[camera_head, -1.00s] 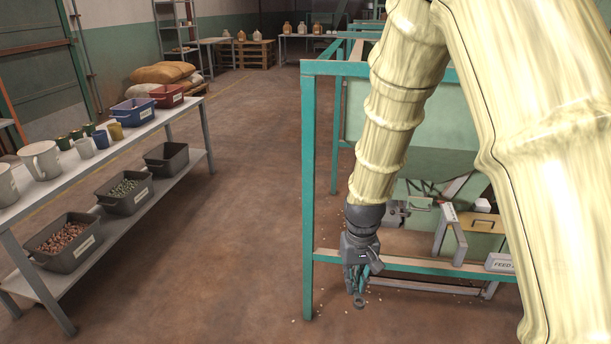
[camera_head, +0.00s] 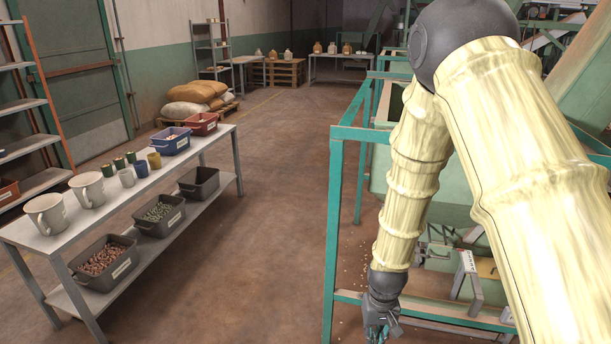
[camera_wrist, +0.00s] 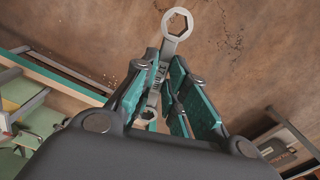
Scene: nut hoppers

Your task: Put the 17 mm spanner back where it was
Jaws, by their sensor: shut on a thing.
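My gripper (camera_wrist: 163,88) is shut on a metal spanner (camera_wrist: 176,26) in the wrist view. The spanner's large ring end sticks out beyond the fingertips, and its smaller ring end shows between the fingers near the palm. In the head view my gripper (camera_head: 378,330) hangs low at the bottom edge, in front of the green machine frame (camera_head: 334,230). The spanner cannot be made out there.
A grey two-level table (camera_head: 215,145) on the left holds mugs, cups, a blue bin (camera_head: 170,141) and a red bin (camera_head: 202,124), with grey bins (camera_head: 160,214) of nuts below. Open brown floor (camera_head: 265,240) lies between table and frame.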

